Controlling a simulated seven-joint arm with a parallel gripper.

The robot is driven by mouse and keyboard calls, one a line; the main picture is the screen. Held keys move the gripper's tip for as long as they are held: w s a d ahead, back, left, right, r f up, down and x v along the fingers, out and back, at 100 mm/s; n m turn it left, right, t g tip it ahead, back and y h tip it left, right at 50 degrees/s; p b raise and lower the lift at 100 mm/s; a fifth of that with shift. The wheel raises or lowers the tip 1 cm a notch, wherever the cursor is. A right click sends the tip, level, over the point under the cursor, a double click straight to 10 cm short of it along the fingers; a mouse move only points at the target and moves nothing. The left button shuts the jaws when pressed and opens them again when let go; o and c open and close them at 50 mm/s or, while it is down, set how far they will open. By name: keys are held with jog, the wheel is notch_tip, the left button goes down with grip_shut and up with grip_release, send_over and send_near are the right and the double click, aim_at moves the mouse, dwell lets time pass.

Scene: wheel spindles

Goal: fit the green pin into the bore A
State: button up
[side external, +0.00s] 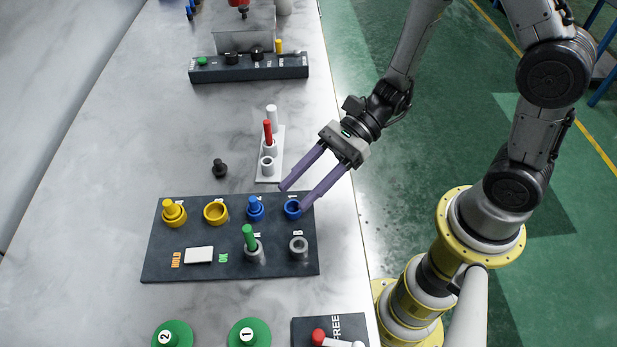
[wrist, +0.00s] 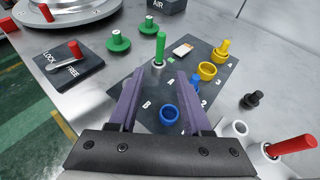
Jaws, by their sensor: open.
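The green pin (side external: 249,236) stands nearly upright in a grey collar, bore A (side external: 254,255), on the dark board. The wrist view shows the green pin (wrist: 160,46) in the grey collar (wrist: 158,69), with the letter A beside it. How deep the pin sits is hidden. My gripper (side external: 294,198) is open and empty, above the board's right back part near the blue ring, apart from the pin. In the wrist view, its purple fingers (wrist: 161,79) point toward the collar with the pin beyond them.
The grey collar B (side external: 298,247) stands empty to the right. Blue rings (side external: 292,209), yellow rings (side external: 215,212) and a white block (side external: 199,254) share the board. A white rack (side external: 268,168) with a red pin (side external: 267,131) and a black peg (side external: 220,168) stand behind it.

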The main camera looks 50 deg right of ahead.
jog(key=shift+v, duration=0.75)
jog(key=s+d+r+n+g+h, duration=0.3)
jog(key=s+d+r+n+h, duration=0.15)
jog(key=s+n, duration=0.5)
jog(key=d+r+n+t+h, duration=0.3)
jog(key=d+n+h, duration=0.1)
jog(key=d, duration=0.3)
jog(key=d+r+n+t+h, duration=0.4)
jog(key=d+n+h, duration=0.1)
jog(key=d, duration=0.3)
jog(key=shift+s+r+n, duration=0.2)
jog(key=shift+s+n, duration=0.1)
jog(key=shift+n, duration=0.15)
